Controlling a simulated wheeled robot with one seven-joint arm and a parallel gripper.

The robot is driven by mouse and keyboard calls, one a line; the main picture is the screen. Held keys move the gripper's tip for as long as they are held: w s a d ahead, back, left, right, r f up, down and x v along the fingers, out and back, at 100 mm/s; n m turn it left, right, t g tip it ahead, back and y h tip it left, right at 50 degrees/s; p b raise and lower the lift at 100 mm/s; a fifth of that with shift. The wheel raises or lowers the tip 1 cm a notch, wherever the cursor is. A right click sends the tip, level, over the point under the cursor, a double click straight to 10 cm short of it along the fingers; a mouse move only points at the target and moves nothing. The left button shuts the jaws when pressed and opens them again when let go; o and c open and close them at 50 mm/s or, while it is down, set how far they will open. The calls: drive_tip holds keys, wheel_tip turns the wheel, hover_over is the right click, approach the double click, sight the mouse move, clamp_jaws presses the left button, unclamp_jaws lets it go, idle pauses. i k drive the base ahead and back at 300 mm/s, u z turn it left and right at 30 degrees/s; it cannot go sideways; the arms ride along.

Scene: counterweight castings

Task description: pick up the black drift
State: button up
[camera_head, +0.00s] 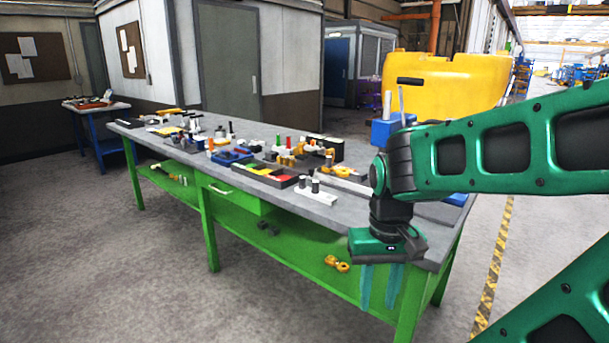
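My gripper (379,306) hangs at the right, with its two teal fingers pointing down and a gap between them. It is open, and I see nothing between the fingers. It shows in front of the near right end of the green workbench (352,208). Many small tools and parts lie on the grey top. Several small dark upright pieces stand among them, one toward the far side (230,128) and a pair on a pale block (316,195) nearer me. They are too small for me to tell which is the black drift.
A tray with coloured compartments (268,178) sits near the bench's front edge. The bench has a drawer (230,197) and a lower shelf with a few parts (336,264). A large yellow container (450,80) stands behind. The floor at the front left is clear.

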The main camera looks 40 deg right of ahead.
sight(329, 159)
drive_tip(key=u, duration=0.3)
drive_tip(key=k, duration=0.65)
drive_tip(key=u, duration=0.25)
drive_tip(key=i, duration=2.1)
drive_tip(key=z, duration=1.3)
drive_tip(key=i, duration=0.9)
drive_tip(key=z, duration=0.6)
